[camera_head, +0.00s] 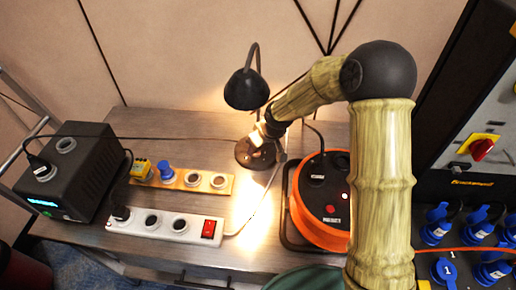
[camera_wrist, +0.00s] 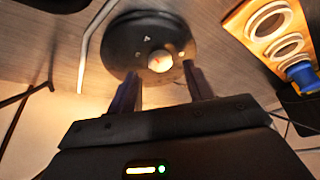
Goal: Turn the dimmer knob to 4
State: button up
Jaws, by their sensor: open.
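The dimmer knob (camera_wrist: 160,62) is a small pale round knob on the dark round base (camera_wrist: 125,38) of the desk lamp, in the wrist view. Small light marks show on the base near it, too small to read. My gripper (camera_wrist: 161,70) is open, with one finger on each side of the knob; I cannot tell whether either touches it. In the head view, the black lamp (camera_head: 246,88) stands on the table, and my gripper (camera_head: 259,136) is just above its base (camera_head: 244,158). The knob cannot be made out there.
A wooden socket strip (camera_head: 205,190) and a white power strip (camera_head: 165,234) with a red switch lie left of the lamp. A black power unit (camera_head: 85,165) stands further left. An orange cable reel (camera_head: 310,228) sits close on the right, with a cable beside the lamp.

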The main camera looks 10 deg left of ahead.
jog(key=p+v, duration=0.1)
jog(key=v, duration=1.3)
jog(key=shift+s+r, duration=0.15)
jog(key=shift+r, duration=0.1)
jog(key=shift+d, duration=0.2)
jog(key=s+d+r+m+h+p, duration=0.1)
jog(key=s+d+r+m+p, duration=0.2)
jog(key=s+d, duration=0.5)
jog(key=s+d+r+m+h+p, duration=0.2)
jog(key=s+d+r+m+p, duration=0.2)
jog(key=d, duration=0.8)
jog(key=s+m+p, duration=0.2)
jog(key=s+p, duration=0.1)
jog(key=s, duration=0.1)
jog(key=shift+d+r+p, duration=0.2)
jog(key=shift+d+p, duration=0.15)
jog(key=shift+p, duration=0.05)
jog(key=c, duration=0.3)
jog(key=shift+c, duration=0.2)
